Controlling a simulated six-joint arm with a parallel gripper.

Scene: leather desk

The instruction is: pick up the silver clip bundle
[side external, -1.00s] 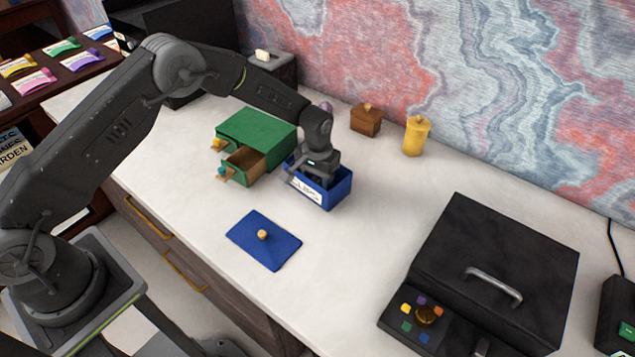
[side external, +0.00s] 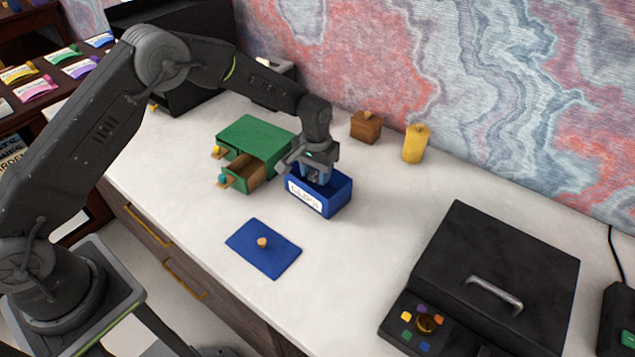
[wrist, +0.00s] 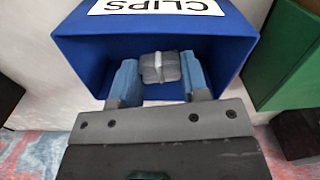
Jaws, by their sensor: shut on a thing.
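The silver clip bundle (wrist: 161,67) is a small grey block with a lighter band around it, seen in the wrist view. My gripper (wrist: 157,80) is shut on it, with a blue-padded finger on each side. The gripper also shows in the side view (side external: 318,175), above the open blue box, and the bundle cannot be made out there. The blue box (side external: 333,203) has a white CLIPS label on its front. In the wrist view the bundle appears within the box's opening (wrist: 78,60).
The blue lid (side external: 268,257) with a knob lies flat in front of the box. A green drawer unit (side external: 253,137) with its lower drawer open stands close at left. A brown box (side external: 366,127) and yellow canister (side external: 416,145) stand behind. A black case (side external: 500,265) sits at right.

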